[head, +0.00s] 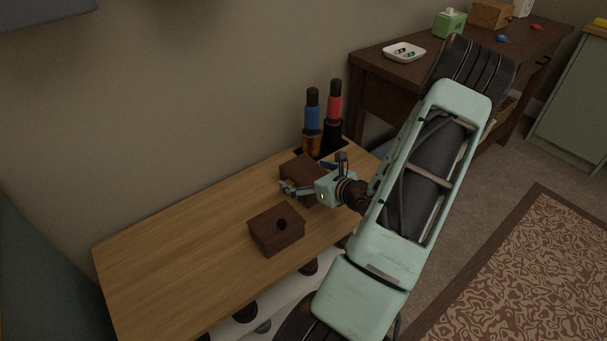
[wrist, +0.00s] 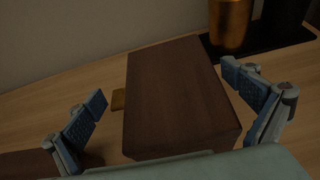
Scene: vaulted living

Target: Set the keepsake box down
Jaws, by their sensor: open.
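A plain dark brown box (head: 301,171), likely the keepsake box, appears to rest on the wooden tabletop (head: 170,255) near its back right part. It also fills the middle of the wrist view (wrist: 178,95). My gripper (head: 313,173) is open around this box, one finger on each side. In the wrist view, gaps show between the box and both fingers (wrist: 165,88). The box's near end is partly hidden by my gripper.
A second dark brown box with a black knob (head: 277,232) stands close in front. A blue-and-amber bottle (head: 312,115) and a red-and-black one (head: 334,108) stand on a dark mat behind. The tabletop's left half is clear. A dark sideboard (head: 388,75) stands at back right.

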